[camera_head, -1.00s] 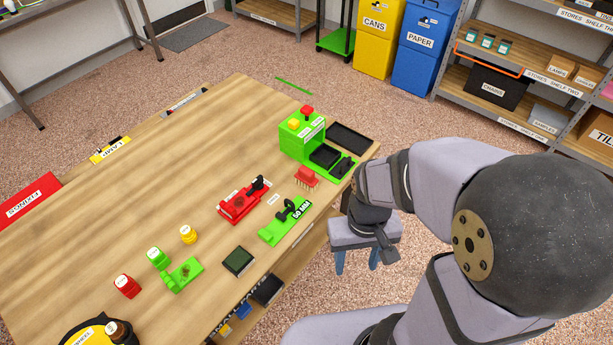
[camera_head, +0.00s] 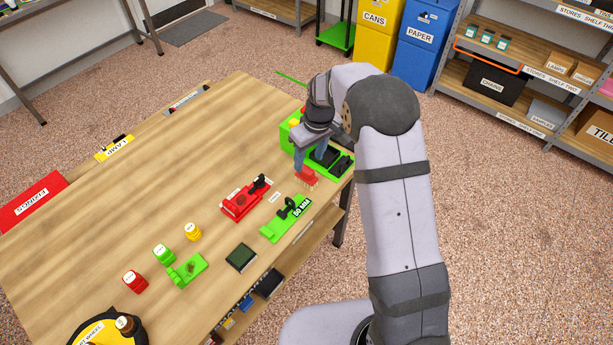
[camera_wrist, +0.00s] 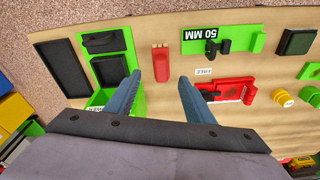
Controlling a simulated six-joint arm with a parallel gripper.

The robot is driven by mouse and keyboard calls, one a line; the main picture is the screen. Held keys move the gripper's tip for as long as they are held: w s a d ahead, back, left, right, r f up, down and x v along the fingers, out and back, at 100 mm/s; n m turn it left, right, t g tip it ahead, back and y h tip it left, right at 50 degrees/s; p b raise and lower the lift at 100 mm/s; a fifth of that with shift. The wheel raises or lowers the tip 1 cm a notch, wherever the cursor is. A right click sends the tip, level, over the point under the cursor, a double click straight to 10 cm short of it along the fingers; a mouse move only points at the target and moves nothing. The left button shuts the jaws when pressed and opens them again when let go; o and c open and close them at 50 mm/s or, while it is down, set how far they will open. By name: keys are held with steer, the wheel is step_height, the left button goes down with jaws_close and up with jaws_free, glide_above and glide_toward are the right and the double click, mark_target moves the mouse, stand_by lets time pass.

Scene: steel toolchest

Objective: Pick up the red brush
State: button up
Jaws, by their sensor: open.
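The red brush (camera_head: 307,175) lies on the wooden bench, just in front of the green station with the black tray. It has a red body and paler bristles. In the wrist view the red brush (camera_wrist: 161,66) is near the top middle, in line with the gap between my fingers. My gripper (camera_head: 311,163) is open and empty, with its fingers pointing down close to the brush. In the wrist view my gripper (camera_wrist: 160,77) has its two blue-grey fingers spread wide. Nothing is between them in contact; the exact height above the brush is hard to tell.
The green station (camera_head: 290,135) is partly hidden behind my arm. A red fixture (camera_head: 240,203) and a green "50 MM" fixture (camera_head: 283,224) lie close by. Red, green and yellow pots stand further left. The left-back part of the bench (camera_head: 150,190) is clear.

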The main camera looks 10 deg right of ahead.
mark_target(307, 169)
steer(key=shift+s+f+n, duration=0.15)
steer(key=shift+s+n, duration=0.05)
steer(key=shift+n, duration=1.2)
steer(key=shift+w+a+f+p, duration=0.15)
steer(key=shift+f+p, duration=0.5)
steer(key=shift+f, duration=0.55)
steer(key=shift+w+a+f+p, duration=0.15)
steer(key=shift+f+p, duration=0.45)
steer(key=shift+f, duration=0.6)
steer(key=shift+w+a+f+p, duration=0.15)
steer(key=shift+f+p, duration=0.5)
steer(key=shift+f, duration=0.55)
steer(key=shift+d, duration=0.1)
steer(key=c, duration=1.2)
